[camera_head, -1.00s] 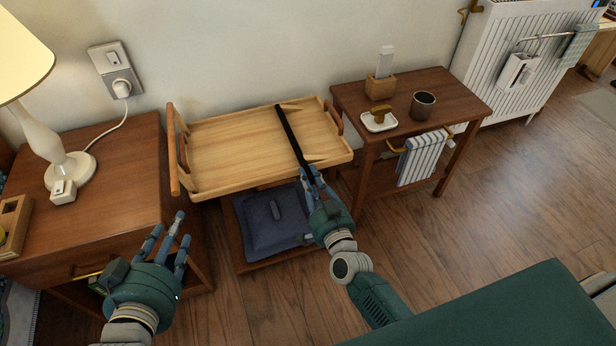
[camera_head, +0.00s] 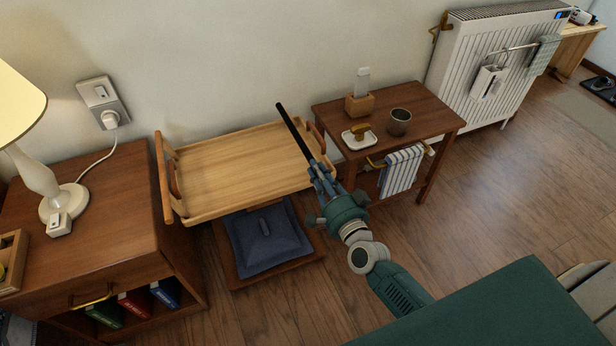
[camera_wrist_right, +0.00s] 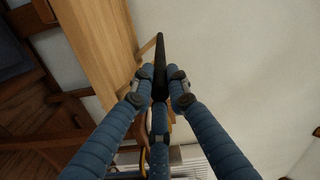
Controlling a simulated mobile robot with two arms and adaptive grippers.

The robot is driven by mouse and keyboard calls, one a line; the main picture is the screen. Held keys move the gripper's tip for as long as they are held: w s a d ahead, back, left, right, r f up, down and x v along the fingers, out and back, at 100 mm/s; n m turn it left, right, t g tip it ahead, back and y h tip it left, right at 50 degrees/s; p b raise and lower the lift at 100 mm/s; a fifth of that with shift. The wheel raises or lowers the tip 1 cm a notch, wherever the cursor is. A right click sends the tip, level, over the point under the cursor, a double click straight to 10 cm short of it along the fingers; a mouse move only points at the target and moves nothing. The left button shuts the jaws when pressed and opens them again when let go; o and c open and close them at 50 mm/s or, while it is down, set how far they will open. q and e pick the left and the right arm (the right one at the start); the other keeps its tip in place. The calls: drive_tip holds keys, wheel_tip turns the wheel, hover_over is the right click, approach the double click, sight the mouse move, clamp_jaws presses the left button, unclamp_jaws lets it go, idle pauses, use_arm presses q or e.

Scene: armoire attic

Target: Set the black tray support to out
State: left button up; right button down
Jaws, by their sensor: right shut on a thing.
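The black tray support (camera_head: 295,132) is a long dark bar that slants up above the right end of the wooden tray (camera_head: 235,165). Its far end stands clear of the tray, against the wall. My right gripper (camera_head: 318,172) is shut on its near end. In the right wrist view the blue fingers close on both sides of the black support (camera_wrist_right: 159,65), which points away from me. The tray lies level between the two wooden stands. My left gripper is not in view.
A cabinet (camera_head: 90,200) with a lamp (camera_head: 40,170) stands left. A side table (camera_head: 425,108) with a mug (camera_head: 399,122), a soap dish (camera_head: 359,138) and a striped towel (camera_head: 402,170) stands close right of my right gripper. A blue cushion (camera_head: 262,240) lies below the tray.

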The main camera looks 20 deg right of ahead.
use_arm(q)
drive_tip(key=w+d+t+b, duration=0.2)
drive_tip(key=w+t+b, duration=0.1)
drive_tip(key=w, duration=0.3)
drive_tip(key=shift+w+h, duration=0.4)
use_arm(e)
drive_tip(key=d+r+m, duration=0.1)
drive_tip(key=d+m, duration=0.5)
drive_tip(key=d, duration=0.3)
drive_tip(key=shift+w+r, duration=0.15)
drive_tip(key=shift+r, duration=0.1)
drive_tip(key=shift+d, duration=0.1)
drive_tip(key=c, duration=1.7)
unclamp_jaws()
drive_tip(key=s, duration=1.2)
drive_tip(key=shift+d, duration=0.25)
drive_tip(key=shift+a, duration=0.1)
